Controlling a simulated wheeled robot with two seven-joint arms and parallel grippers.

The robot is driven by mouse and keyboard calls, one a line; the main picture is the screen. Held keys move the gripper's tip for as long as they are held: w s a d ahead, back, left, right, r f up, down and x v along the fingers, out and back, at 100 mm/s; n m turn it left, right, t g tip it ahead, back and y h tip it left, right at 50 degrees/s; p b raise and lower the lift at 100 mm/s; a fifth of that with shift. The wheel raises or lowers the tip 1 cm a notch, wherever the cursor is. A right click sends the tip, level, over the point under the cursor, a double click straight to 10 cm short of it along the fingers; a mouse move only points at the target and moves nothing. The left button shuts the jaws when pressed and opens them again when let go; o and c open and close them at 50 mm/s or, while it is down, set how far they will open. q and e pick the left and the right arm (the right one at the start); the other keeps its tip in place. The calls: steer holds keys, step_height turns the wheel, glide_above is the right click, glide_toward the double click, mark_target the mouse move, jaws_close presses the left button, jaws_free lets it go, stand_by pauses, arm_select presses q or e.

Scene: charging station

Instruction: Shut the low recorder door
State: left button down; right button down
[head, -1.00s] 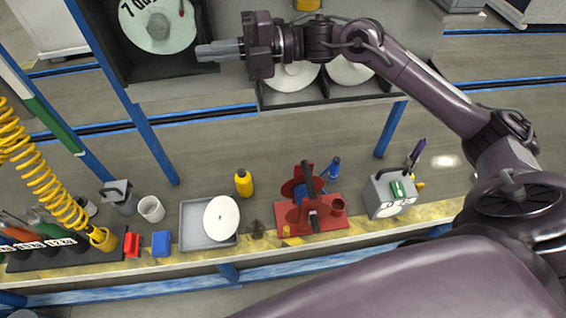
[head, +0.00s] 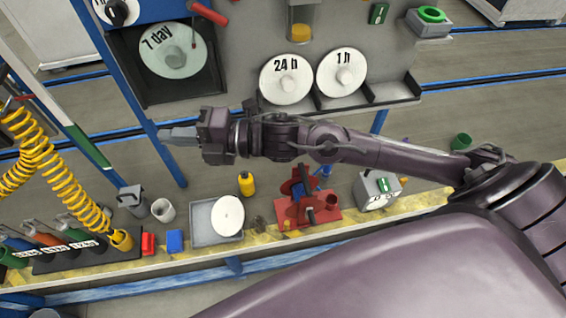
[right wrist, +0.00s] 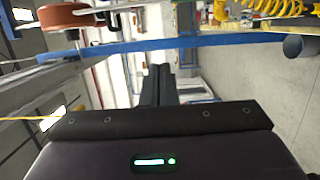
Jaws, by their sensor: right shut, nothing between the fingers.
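A dark, square recorder case (head: 128,62) with a white "7 day" disc (head: 165,62) stands at the upper left in the head view. The disc is in plain sight; I cannot clearly make out a separate door. My right gripper (head: 172,135) is shut and empty. In the picture it is below the case, its tip overlapping a blue post (head: 146,130); I cannot tell whether they touch. The shut fingers also show in the right wrist view (right wrist: 155,85), pointing away over the floor. My left gripper is not in view.
A grey panel shelf (head: 395,92) carries a "24 h" disc (head: 285,80) and a "1 h" disc (head: 341,72). Below, a yellow-edged bench holds a grey tray (head: 203,236), a red stand (head: 318,217) and a yellow bottle (head: 246,183). A yellow coiled hose (head: 65,185) hangs at left.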

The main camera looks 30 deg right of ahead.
steer(key=s+a+b+v, duration=0.1)
steer(key=s+b+v, duration=0.1)
steer(key=b+v, duration=0.55)
steer(key=w+d+f+m+t+h+p, duration=0.2)
steer(key=w+d+f+m+t+h, duration=0.4)
steer(key=w+d+f+m+h, duration=0.5)
steer(key=s+d+f+m+g+h, duration=0.2)
steer(key=f+m, duration=0.3)
steer(key=f, duration=0.5)
steer(key=s+d+f+m+g+h, duration=0.2)
steer(key=f+m, duration=0.4)
steer(key=f, duration=0.5)
steer(key=shift+s+d+f+m+g+h, duration=0.3)
steer(key=shift+s+d+g, duration=0.6)
steer(key=shift+d, duration=0.3)
steer(key=shift+r, duration=0.1)
